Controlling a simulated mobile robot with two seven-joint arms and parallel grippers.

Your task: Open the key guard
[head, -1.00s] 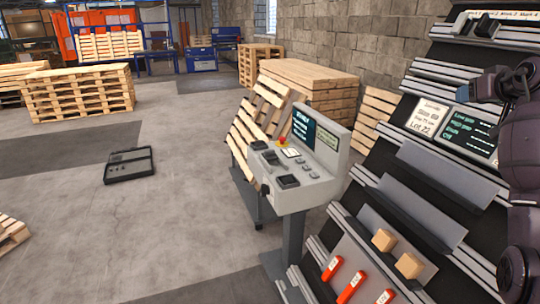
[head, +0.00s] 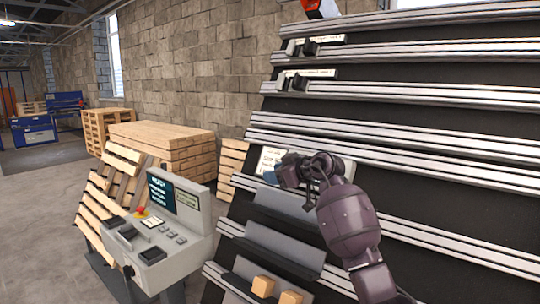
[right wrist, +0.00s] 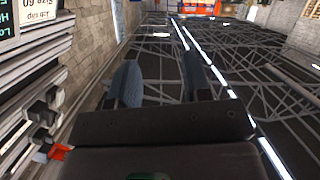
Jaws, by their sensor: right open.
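A grey control console (head: 188,262) stands at lower left in the head view. Its sloped top carries dark raised blocks, one near the front edge (head: 152,256) and one farther left (head: 127,231). I cannot tell which of these, if any, is the key guard. My right gripper (head: 272,172) is in front of the slanted rack, to the right of and above the console, touching nothing that I can make out. In the right wrist view, its two fingers (right wrist: 160,82) stand apart with nothing between them. My left gripper is not in view.
The slanted black rack (head: 430,190) with metal rails fills the right side. Two tan blocks (head: 263,286) sit on its lower shelf. The console has a screen (head: 160,191) and a red button (head: 141,211). Wooden pallets (head: 165,146) are stacked behind it. Open floor lies left.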

